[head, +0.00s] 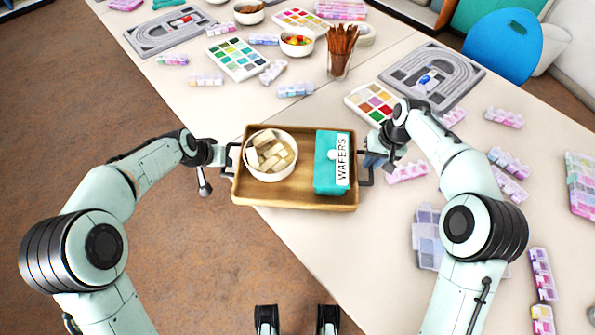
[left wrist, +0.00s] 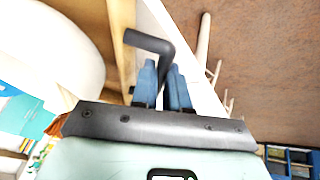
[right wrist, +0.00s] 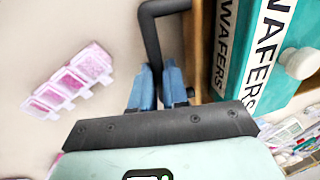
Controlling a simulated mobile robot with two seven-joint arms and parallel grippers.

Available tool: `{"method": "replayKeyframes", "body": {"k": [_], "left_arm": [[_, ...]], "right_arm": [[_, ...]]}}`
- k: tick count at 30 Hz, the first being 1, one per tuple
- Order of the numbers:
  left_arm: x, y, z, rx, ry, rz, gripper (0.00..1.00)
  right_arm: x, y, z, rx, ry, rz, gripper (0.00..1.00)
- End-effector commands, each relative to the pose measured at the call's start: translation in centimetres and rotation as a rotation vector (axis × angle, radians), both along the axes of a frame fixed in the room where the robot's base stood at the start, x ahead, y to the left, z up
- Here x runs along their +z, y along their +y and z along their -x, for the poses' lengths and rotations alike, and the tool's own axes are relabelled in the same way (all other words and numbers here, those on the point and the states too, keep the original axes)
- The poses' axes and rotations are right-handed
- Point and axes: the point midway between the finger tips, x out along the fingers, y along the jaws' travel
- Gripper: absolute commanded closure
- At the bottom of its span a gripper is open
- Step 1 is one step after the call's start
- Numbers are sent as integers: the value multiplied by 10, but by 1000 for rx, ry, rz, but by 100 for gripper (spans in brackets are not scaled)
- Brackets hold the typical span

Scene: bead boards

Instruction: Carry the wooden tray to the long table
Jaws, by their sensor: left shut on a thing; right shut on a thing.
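The wooden tray (head: 290,196) is in the middle of the head view, over the near-left edge of the long table (head: 330,250). It carries a white bowl of pale blocks (head: 271,155) and a teal wafers box (head: 328,162). My left gripper (head: 222,155) is shut on the tray's dark left handle, which also shows in the left wrist view (left wrist: 150,42). My right gripper (head: 372,160) is shut on the right handle, seen in the right wrist view (right wrist: 150,35). I cannot tell whether the tray touches the tabletop.
Bead boxes (head: 505,118) lie scattered on the table. Beyond the tray are a cup of brown sticks (head: 341,52), a colour palette (head: 372,103) and a grey track board (head: 432,78). A blue chair (head: 503,45) stands at the far right. Brown floor (head: 90,100) is open at left.

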Motion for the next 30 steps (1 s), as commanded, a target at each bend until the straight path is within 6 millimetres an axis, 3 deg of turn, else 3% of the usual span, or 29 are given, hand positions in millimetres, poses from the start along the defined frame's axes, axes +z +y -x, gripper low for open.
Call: {"method": "replayKeyframes", "body": {"k": [5, 6, 8, 23, 30], "left_arm": [[-8, -1, -1, 1, -3, 2, 100], [-9, -1, 0, 0, 0, 2, 79], [-9, -1, 0, 0, 0, 2, 60], [-8, 0, 0, 0, 0, 1, 60], [19, 6, 12, 1, -5, 1, 60]], "right_arm": [[-7, 1, 0, 2, -3, -3, 100], [-9, 1, 0, 2, -1, -2, 79], [-9, 1, 0, 1, 0, -2, 60], [-9, 0, 0, 0, 0, 0, 60], [-9, 0, 0, 0, 0, 0, 60]]}}
